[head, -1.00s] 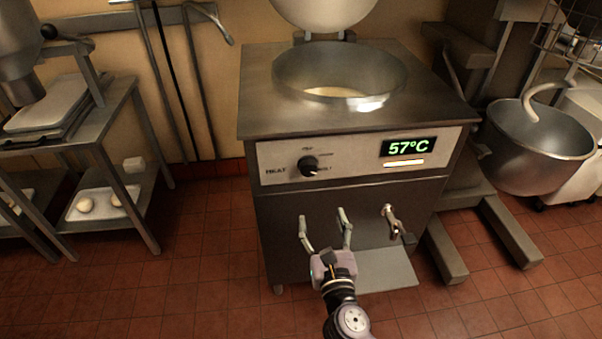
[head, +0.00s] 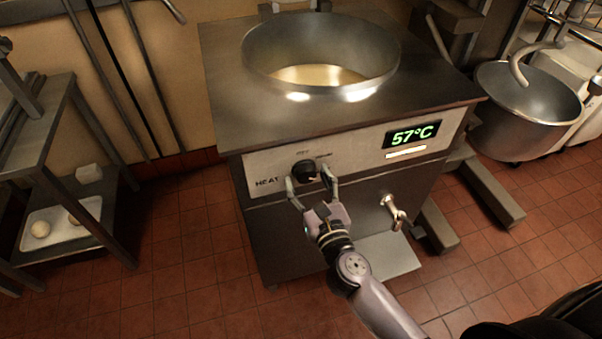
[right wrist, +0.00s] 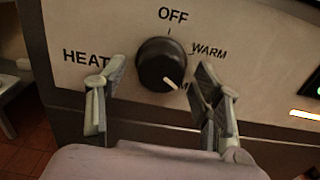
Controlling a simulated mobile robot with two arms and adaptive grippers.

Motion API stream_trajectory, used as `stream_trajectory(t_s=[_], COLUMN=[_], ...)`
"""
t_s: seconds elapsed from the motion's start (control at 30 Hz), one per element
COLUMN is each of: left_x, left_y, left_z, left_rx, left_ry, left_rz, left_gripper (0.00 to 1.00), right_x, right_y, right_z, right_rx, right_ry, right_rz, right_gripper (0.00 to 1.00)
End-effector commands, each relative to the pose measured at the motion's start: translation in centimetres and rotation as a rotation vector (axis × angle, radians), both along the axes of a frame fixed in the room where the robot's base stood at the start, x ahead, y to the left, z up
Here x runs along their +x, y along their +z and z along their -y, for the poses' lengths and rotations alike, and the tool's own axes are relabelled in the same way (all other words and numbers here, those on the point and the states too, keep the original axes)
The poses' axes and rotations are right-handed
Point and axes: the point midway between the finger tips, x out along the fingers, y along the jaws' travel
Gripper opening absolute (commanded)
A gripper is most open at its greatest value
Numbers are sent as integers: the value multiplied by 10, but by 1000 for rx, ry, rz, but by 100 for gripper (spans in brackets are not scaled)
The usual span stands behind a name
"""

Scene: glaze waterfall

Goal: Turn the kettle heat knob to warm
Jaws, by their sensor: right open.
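The kettle heat knob (head: 304,170) is a round black dial on the kettle's pale front panel. In the right wrist view the knob (right wrist: 160,62) has a white pointer line aimed to the lower right, toward a label mostly hidden by my finger. OFF is printed above it, WARM at its upper right and HEAT at its left. My right gripper (head: 308,179) is open, with one finger on each side of the knob; in the wrist view the fingers (right wrist: 161,78) stand apart from it. My left gripper is not in view.
The steel kettle (head: 225,85) holds pale liquid, and its green display (head: 413,134) reads 57°C. A tap (head: 393,210) sticks out of the front, right of my gripper. A mixer bowl (head: 530,110) stands at right, a steel rack (head: 60,150) at left. Tiled floor lies between.

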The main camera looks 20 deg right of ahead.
Motion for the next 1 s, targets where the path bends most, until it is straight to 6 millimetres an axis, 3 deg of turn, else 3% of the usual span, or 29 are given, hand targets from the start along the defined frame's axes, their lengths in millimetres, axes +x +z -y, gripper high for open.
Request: stream_trajectory(t_s=[0.27, 1.0], left_x=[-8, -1], left_y=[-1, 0], left_z=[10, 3], left_rx=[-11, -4], left_ry=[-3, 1], left_rz=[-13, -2], left_gripper=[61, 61], right_x=[0, 0], right_y=[0, 0], right_z=[0, 0], right_rx=[0, 0], right_ry=[0, 0], right_rz=[0, 0], right_gripper=[59, 12])
